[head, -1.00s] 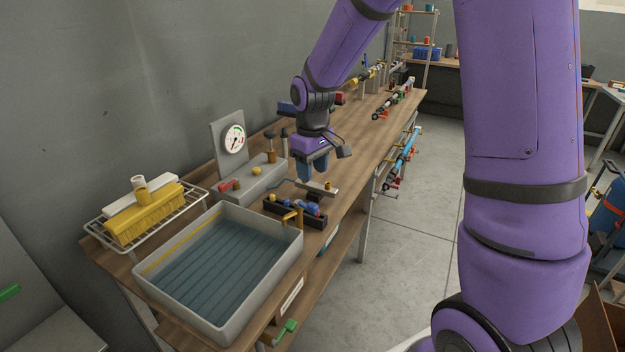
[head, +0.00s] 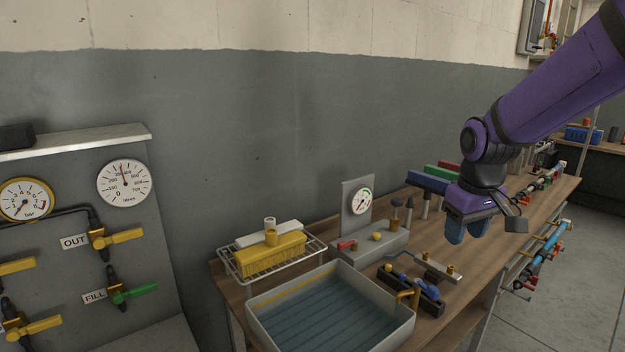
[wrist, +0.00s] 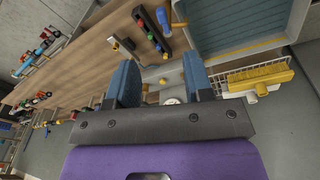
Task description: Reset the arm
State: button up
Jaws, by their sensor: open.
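My gripper (head: 464,228) hangs from the purple arm over the wooden workbench (head: 468,282). Its two blue fingers point down, right of the gauge stand. In the wrist view my gripper (wrist: 159,82) shows its fingers spread apart with nothing held between them. The bench surface and the small gauge block show beyond the fingers.
A grey water tray (head: 408,338) and a wire rack with a yellow brush (head: 270,254) stand at the bench's near end. A gauge stand (head: 356,208) and a dark holder with blue fittings (head: 412,288) are close to my gripper. A valve panel (head: 150,240) is at left.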

jog(key=s+r+m+t, duration=0.1)
jog(key=s+r, duration=0.2)
jog(key=s, duration=0.4)
jog(key=s+r+m+t, duration=0.1)
jog(key=s+r, duration=0.2)
jog(key=s, duration=0.4)
jog(key=s+d+r+m+t, duration=0.1)
jog(key=s+r, duration=0.2)
jog(key=s, duration=0.4)
jog(key=shift+s+r+t, duration=0.15)
jog(key=shift+r+t, duration=0.25)
